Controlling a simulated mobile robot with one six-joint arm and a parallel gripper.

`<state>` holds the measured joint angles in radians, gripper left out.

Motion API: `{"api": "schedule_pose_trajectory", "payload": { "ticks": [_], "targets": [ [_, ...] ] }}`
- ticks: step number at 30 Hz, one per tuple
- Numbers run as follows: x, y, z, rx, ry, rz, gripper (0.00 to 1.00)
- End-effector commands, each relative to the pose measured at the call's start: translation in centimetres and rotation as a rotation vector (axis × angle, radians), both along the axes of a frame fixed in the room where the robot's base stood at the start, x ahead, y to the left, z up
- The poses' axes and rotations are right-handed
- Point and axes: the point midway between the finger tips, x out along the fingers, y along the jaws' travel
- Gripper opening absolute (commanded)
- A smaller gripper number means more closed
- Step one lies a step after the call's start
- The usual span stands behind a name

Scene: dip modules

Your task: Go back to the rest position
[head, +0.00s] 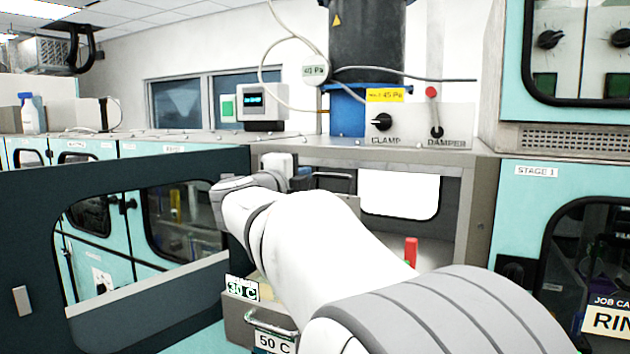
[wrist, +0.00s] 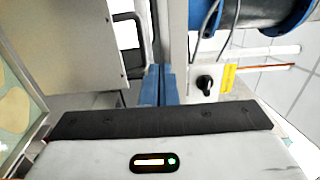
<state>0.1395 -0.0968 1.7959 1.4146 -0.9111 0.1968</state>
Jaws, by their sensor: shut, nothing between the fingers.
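My arm reaches from the lower right of the head view toward the open chamber, and its wrist bends back to the right at the far end. My gripper (wrist: 159,85) shows in the wrist view as two blue fingers side by side, shut with nothing between them. In the head view the gripper end is small and partly hidden by my own arm, in front of the chamber opening. The fingers point toward the machine front, near the frame below the clamp knob (head: 382,122). The knob also shows in the wrist view (wrist: 205,84). No held object is visible.
A dark open door (head: 150,325) with a window stands at left. A red handle (head: 411,251) rises behind my arm. Drawers labelled 30 C (head: 241,289) and 50 C (head: 273,341) sit below. A teal STAGE 1 cabinet (head: 537,190) stands at right.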

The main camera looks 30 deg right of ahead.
Motion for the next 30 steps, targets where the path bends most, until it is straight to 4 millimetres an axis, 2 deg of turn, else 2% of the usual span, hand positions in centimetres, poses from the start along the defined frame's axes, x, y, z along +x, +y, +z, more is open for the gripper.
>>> {"api": "schedule_pose_trajectory", "payload": {
  "ticks": [3, 6, 15, 17, 20, 23, 26, 29, 30],
  "targets": [
    [-0.9, 1.5, 0.2, 0.001, -0.002, 0.001, 0.0],
    [-1.4, 2.1, 0.4, 0.0, 0.0, -0.001, 0.0],
    [-1.3, 2.9, 0.6, -0.026, 0.016, 0.037, 0.0],
    [-0.7, 3.8, 0.6, -0.064, 0.041, 0.1, 0.0],
    [0.7, 6.6, 0.1, -0.168, 0.119, 0.27, 0.0],
    [1.7, 10.9, -1.9, -0.3, 0.25, 0.495, 0.0],
    [1.6, 15.5, -5.3, -0.422, 0.409, 0.718, 0.0],
    [0.2, 19.5, -10.1, -0.532, 0.595, 0.932, 0.0],
    [-0.8, 20.9, -12.3, -0.571, 0.676, 1.014, 0.0]
  ]
}}
